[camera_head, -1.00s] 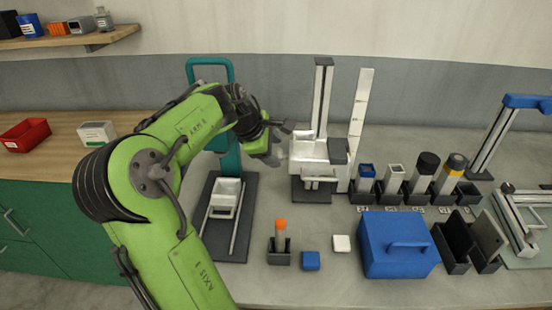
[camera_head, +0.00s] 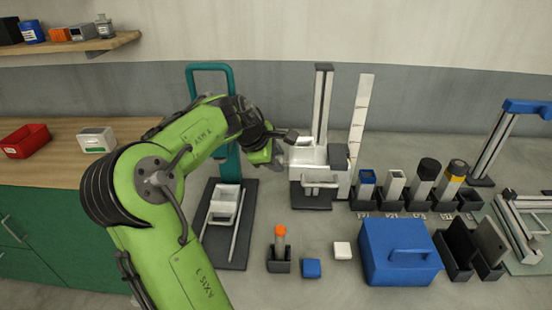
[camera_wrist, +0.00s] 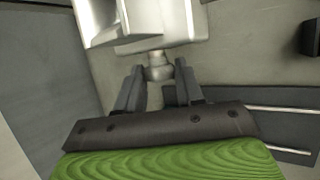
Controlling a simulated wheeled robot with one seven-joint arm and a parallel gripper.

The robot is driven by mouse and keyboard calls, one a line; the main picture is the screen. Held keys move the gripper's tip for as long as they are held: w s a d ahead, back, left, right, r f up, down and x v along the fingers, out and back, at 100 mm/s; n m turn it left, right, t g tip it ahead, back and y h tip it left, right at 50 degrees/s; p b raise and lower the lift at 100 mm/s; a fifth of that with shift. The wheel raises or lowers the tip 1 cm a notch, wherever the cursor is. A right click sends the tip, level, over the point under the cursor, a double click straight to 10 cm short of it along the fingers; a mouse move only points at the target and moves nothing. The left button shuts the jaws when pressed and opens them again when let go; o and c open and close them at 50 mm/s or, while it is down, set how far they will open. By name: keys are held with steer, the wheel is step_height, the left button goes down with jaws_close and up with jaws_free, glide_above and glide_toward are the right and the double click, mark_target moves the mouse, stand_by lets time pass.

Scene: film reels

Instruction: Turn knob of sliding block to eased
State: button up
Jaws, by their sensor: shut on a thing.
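The sliding block (camera_head: 308,155) is a white carriage on the upright grey column (camera_head: 323,105) in the head view. Its pale underside and side fill the top of the wrist view (camera_wrist: 165,30). A small rounded metal knob (camera_wrist: 158,72) sticks out of the block toward my gripper. My gripper (camera_wrist: 159,76) has its two dark fingers on either side of the knob and is shut on it. In the head view my gripper (camera_head: 276,154) is at the left side of the block, and the knob is hidden there. I cannot read any mark of the knob's setting.
A tall white scale strip (camera_head: 361,125) stands right of the column. A teal-framed stand (camera_head: 230,75) is behind my arm. Several sample holders (camera_head: 398,190), a blue case (camera_head: 400,255) and an orange-topped piece (camera_head: 280,235) stand on the bench to the right and front.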

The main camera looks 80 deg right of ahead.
steer(key=shift+f+b, duration=0.15)
steer(key=shift+b, duration=0.15)
steer(key=shift+a+f+m+h+b, duration=0.25)
steer(key=shift+m+h+b, duration=0.45)
steer(key=shift+h+b, duration=1.1)
steer(key=shift+a+f+m+h+b, duration=0.1)
steer(key=shift+f+m+h+b, duration=0.2)
steer(key=shift+m+h+b, duration=1.45)
steer(key=shift+a+f+n+h+b, duration=0.1)
steer(key=shift+f+n+h+b, duration=0.45)
steer(key=shift+h, duration=2.5)
steer(key=shift+s+r+m, duration=0.1)
steer(key=shift+r+m, duration=0.15)
steer(key=shift+m, duration=0.05)
steer(key=o, duration=1)
steer(key=shift+o, duration=0.2)
steer(key=shift+r, duration=0.15)
